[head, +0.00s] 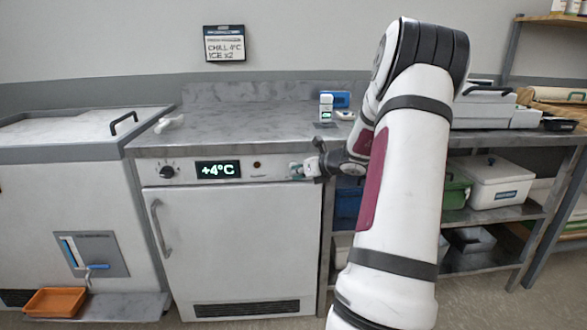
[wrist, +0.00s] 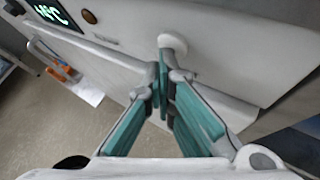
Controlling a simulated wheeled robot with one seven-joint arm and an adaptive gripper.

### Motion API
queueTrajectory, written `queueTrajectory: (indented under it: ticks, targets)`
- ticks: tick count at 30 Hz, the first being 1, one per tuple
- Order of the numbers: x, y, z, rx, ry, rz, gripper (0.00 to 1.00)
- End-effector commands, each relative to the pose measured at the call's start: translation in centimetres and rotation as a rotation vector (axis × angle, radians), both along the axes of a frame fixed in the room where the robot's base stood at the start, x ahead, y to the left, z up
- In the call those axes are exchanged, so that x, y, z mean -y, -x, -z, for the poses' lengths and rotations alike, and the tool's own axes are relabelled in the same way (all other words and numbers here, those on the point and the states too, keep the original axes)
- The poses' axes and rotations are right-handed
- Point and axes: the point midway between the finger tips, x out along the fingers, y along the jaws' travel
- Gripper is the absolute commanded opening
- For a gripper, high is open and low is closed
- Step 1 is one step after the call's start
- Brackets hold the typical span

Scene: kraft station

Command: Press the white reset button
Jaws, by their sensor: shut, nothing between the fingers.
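The white reset button (wrist: 173,42) is a round white disc on the cabinet's control panel, at the top centre of the wrist view. My gripper (wrist: 164,72) has its teal fingers shut with nothing between them. The fingertips are at the lower edge of the button and overlap it in the picture. I cannot tell whether they touch it. In the head view my gripper (head: 303,169) is at the right end of the panel of the white cabinet (head: 230,240), and it largely hides the button there.
The panel also has a black knob (head: 167,172), a +4°C display (head: 218,170) and a small dark round fitting (head: 257,165). The cabinet door has a handle (head: 160,226) at left. A small white device (head: 326,107) stands on the counter (head: 235,125). Shelves hold a white box (head: 497,182) at right.

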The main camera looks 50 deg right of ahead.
Motion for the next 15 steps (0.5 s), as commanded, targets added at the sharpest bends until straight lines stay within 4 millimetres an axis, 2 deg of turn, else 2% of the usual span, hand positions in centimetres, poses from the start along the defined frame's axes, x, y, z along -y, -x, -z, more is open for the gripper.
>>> queueTrajectory:
  ticks: [15]
  targets:
    - [-1.3,1.1,0.0,0.001,0.001,0.001,0.0]
